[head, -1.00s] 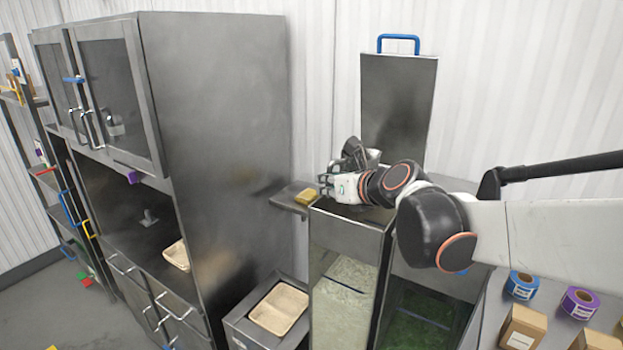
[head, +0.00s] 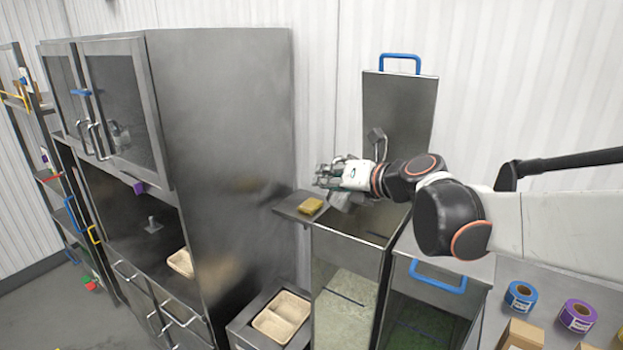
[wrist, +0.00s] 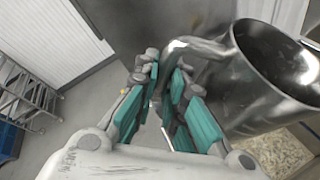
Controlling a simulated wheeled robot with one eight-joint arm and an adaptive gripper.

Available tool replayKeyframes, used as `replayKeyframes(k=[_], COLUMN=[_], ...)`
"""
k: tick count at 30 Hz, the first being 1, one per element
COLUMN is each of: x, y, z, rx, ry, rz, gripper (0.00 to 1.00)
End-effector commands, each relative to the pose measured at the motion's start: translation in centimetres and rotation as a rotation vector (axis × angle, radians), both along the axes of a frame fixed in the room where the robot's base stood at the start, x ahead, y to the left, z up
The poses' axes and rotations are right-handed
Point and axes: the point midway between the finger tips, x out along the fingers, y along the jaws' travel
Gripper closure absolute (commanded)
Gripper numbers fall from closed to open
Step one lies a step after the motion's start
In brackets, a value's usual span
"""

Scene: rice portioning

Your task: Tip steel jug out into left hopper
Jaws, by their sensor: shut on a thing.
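The steel jug (wrist: 270,75) fills the right of the wrist view, tilted, with its open mouth and bare inner wall showing. My gripper (wrist: 172,95) is shut on its handle (wrist: 190,47). In the head view my gripper (head: 325,178) is over the open top of the left hopper (head: 345,245), and the jug (head: 346,199) shows only in part below it. The left hopper's lid (head: 400,110) stands upright at the back, with a blue handle. Pale grains show behind its front window. I cannot see anything pouring.
A yellow sponge-like block (head: 311,206) lies on a small shelf left of the hopper. The right hopper (head: 428,310) has its blue-handled lid down and green contents. A tall steel cabinet (head: 225,150) stands left. A tan tray (head: 282,317) sits low beside the hopper.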

Motion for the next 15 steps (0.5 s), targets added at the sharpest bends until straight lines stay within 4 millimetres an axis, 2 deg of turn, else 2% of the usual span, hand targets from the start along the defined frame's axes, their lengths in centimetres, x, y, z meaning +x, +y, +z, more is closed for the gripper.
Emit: replayKeyframes(k=[15], x=[0.2], y=[-0.5], z=[3.4], rx=[0.216], ry=[0.094], rz=[-0.002], gripper=[1.00])
